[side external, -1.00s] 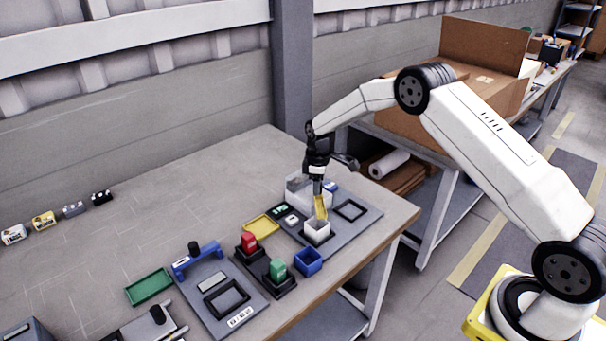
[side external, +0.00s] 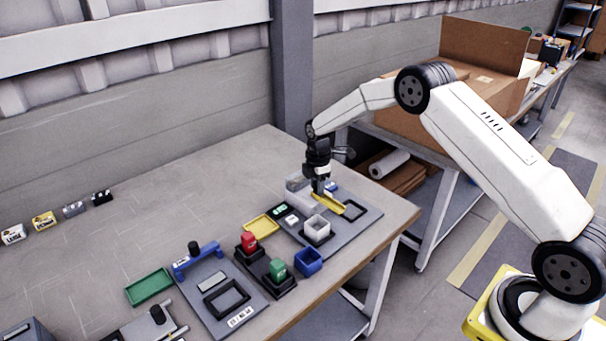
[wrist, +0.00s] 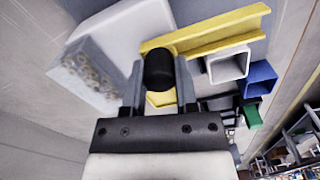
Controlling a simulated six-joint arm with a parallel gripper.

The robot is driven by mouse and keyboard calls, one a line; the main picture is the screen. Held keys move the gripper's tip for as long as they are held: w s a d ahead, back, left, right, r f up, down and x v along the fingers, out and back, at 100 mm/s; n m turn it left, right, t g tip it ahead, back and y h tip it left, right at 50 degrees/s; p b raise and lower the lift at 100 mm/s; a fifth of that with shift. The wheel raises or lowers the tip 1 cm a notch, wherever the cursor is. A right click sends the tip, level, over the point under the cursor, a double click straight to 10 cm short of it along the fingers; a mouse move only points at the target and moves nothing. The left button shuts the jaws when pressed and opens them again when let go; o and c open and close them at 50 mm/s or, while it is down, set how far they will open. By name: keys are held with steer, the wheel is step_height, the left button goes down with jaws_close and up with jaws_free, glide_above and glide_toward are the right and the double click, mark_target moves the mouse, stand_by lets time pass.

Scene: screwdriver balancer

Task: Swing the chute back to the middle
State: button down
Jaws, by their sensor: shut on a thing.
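The yellow chute (side external: 329,204) lies on the grey plate at the right end of the table. My gripper (side external: 318,190) is over the chute's back end. In the wrist view my gripper (wrist: 159,88) is shut on the chute's black knob (wrist: 159,69), and the yellow trough (wrist: 212,36) runs to the right, passing the white cup (wrist: 229,65). The side view hides the knob.
A blue bin (side external: 308,261), a red block (side external: 249,241), a green block (side external: 277,268) and a yellow tray (side external: 261,226) are nearby.

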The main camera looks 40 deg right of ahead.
stand_by(0.3)
steer(key=shift+c, duration=1.9)
jaws_free()
steer(key=shift+r, duration=3.95)
